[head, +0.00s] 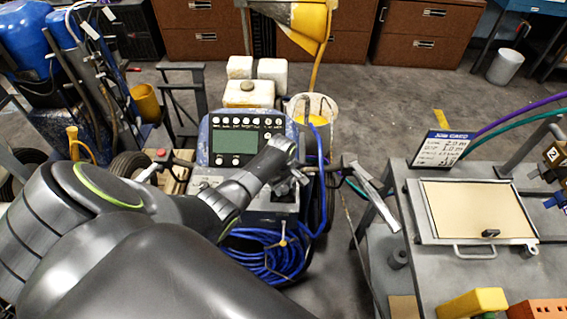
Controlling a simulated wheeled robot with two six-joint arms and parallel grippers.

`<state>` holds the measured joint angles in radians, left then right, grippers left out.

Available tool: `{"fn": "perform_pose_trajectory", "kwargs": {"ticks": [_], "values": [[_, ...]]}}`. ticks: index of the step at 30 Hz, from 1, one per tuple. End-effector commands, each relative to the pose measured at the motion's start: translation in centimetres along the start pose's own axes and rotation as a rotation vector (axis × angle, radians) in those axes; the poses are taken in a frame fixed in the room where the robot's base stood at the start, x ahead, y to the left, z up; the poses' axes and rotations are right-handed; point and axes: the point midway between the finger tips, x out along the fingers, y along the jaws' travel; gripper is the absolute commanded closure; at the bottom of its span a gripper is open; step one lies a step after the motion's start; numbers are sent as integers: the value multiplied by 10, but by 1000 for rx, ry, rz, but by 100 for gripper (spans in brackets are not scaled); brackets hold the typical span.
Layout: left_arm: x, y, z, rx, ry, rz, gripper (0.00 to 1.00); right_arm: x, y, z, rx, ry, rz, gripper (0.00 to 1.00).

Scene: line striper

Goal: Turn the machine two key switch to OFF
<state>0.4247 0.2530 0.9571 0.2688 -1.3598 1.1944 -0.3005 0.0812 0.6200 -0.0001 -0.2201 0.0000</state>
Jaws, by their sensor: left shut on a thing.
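The blue machine console (205,148) stands in the middle of the head view, with a grey-green display (235,143) and a row of small knobs above it. My left gripper (286,186) reaches in from the left over the console's lower right side, pointing down. Its jaws are shut on a small part there, apparently the key switch. The wrist and fingers hide that part, so its turned position cannot be read. My right gripper is out of view.
Handlebars (365,178) stick out beside the console, and a coiled blue hose (265,258) hangs below. A grey bench (400,195) at right holds a job card (440,150), a framed tan panel (475,208) and a yellow block (472,303). White containers (250,93) stand behind.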

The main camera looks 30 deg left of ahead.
Motion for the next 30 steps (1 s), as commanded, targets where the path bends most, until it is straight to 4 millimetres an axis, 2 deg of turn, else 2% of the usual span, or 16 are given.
{"fn": "perform_pose_trajectory", "kwargs": {"ticks": [3,4,8,20,26,30], "values": [[-1,1,-1,-1,4,3,92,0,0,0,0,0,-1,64],[-1,1,-1,0,3,3,66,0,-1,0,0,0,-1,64],[-1,1,-1,0,3,2,49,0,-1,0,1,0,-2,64],[-6,1,-1,1,1,2,48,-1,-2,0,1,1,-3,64],[-30,1,-1,2,2,4,48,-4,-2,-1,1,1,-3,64],[-54,1,-1,1,4,5,48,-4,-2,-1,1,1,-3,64]]}}
